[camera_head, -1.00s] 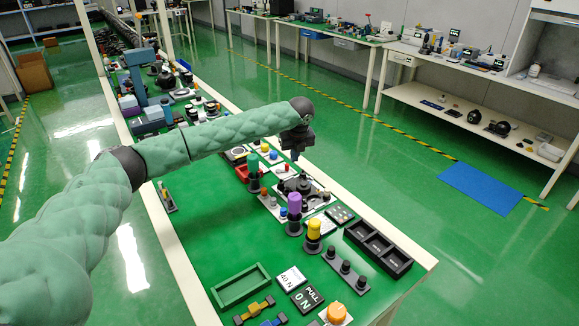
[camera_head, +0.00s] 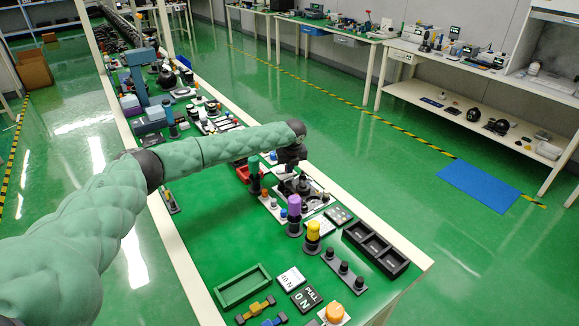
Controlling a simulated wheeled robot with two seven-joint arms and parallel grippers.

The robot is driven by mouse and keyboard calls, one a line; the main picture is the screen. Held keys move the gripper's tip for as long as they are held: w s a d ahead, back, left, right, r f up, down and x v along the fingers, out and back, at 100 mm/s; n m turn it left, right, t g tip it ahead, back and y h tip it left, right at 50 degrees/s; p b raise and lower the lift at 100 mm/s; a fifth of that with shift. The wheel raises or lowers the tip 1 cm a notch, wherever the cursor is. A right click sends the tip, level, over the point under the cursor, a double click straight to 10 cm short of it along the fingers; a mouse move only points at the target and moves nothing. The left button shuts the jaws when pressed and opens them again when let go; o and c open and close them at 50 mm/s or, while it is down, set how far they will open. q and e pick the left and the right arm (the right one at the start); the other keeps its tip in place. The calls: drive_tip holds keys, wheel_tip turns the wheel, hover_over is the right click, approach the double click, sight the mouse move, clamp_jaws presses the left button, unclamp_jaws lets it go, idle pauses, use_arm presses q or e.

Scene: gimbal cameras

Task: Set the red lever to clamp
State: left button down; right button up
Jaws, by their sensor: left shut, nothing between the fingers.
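My left arm reaches in from the left over the green bench. Its dark gripper (camera_head: 290,167) points down, shut and empty, above the far part of a pale panel with dark round parts (camera_head: 303,188). At this size I cannot tell whether it touches the panel. I cannot clearly make out the red lever; the gripper and forearm cover part of this area. My right gripper is not in view.
Purple-topped (camera_head: 294,205) and yellow-topped (camera_head: 313,232) posts stand nearer. A black three-part bin (camera_head: 376,249) lies at the right edge, a green tray (camera_head: 242,286) at front left. The bench middle is clear.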

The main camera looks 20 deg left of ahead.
use_arm(q)
drive_tip(key=shift+w+a, duration=0.1)
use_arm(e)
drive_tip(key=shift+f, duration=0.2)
use_arm(q)
drive_tip(key=shift+n, duration=0.3)
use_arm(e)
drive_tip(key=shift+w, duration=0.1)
use_arm(q)
drive_tip(key=shift+w, duration=0.15)
drive_tip(key=shift+w+n, duration=0.1)
drive_tip(key=shift+n, duration=0.2)
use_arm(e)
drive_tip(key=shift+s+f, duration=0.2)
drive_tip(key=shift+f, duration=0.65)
use_arm(q)
drive_tip(key=shift+p, duration=0.3)
